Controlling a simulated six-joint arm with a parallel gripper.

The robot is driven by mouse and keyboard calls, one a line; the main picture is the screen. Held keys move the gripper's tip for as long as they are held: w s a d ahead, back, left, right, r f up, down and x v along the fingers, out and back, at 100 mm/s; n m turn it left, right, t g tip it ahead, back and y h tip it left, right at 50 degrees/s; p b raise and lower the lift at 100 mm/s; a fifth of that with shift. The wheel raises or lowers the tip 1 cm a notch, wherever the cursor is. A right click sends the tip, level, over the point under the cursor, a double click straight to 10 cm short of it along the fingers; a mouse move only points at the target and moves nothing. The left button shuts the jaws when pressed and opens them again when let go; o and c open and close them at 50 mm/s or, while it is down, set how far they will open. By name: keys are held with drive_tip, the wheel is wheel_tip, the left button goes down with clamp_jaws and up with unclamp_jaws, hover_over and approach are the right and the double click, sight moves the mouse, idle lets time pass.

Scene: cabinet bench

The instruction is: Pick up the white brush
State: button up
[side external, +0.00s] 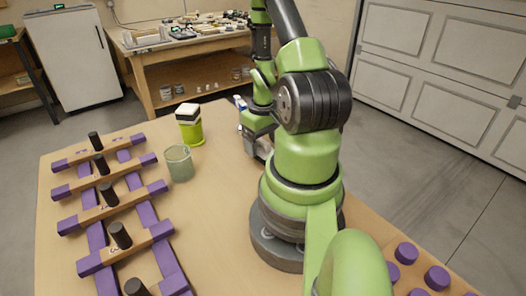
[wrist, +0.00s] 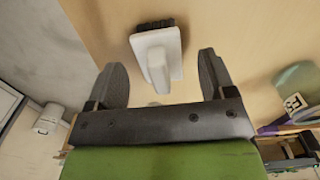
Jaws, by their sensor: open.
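The white brush (wrist: 157,55) lies on the wooden table in the wrist view. Its dark bristles show along the top edge, and its pale handle points down toward my gripper. My gripper (wrist: 161,68) is open, with one dark finger on each side of the brush handle. Gaps show between both fingers and the brush, so it is not held. In the side external view my gripper (side external: 262,146) is low near the table behind my arm. The brush cannot be told apart clearly there.
A grey-green cup (side external: 179,163) and a lime container (side external: 193,133) with a white and black top stand left of my arm. A purple and wooden rack (side external: 110,207) with black pegs fills the table's left. The table between cup and arm is clear.

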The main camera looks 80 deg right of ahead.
drive_tip(key=shift+f, duration=1.1)
drive_tip(key=c, duration=1)
